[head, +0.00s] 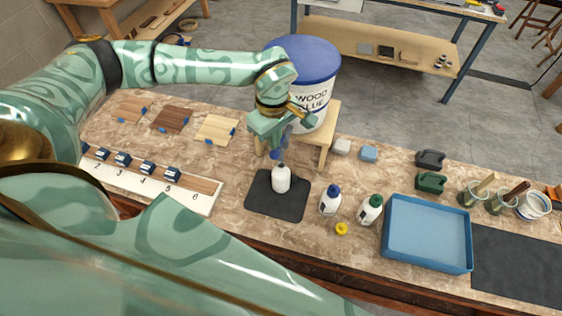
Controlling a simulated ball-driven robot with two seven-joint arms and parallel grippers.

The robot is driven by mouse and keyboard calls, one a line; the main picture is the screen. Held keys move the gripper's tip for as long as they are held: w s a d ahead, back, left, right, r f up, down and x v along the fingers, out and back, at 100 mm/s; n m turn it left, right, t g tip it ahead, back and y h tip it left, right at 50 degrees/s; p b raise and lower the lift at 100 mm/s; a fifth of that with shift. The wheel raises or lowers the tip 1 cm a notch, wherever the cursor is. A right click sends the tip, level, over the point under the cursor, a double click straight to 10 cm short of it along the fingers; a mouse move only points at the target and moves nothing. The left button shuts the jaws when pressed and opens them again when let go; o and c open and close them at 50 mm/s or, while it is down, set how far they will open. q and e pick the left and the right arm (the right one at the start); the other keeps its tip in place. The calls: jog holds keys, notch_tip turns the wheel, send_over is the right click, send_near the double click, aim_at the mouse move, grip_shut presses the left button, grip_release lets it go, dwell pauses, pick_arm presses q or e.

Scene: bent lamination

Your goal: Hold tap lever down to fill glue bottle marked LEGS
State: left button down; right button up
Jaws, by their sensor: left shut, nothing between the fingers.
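A white drum (310,100) with a blue lid, lettered WOOD GLUE, sits on a wooden stand (325,140). My left gripper (277,146) points down at the drum's front, at the blue tap (276,155). It is shut with nothing in its fingers and hides most of the tap and lever. I cannot tell whether it touches the lever or how far down the lever is. An uncapped white bottle (281,179) stands upright below the tap on a black mat (262,204). No LEGS marking is readable on it. My right gripper is not in view.
A blue-capped bottle (330,201), a green-capped bottle (370,210) and a loose yellow cap (341,229) are right of the mat. A blue tray (427,234) lies further right. Wood boards (171,120) and a numbered strip (203,202) are at left.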

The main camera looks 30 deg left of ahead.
pick_arm(q)
jog(key=shift+f, duration=0.2)
dwell(0.5)
jog(key=shift+f+b, duration=1.45)
jog(key=shift+f, duration=0.65)
dwell(4.9)
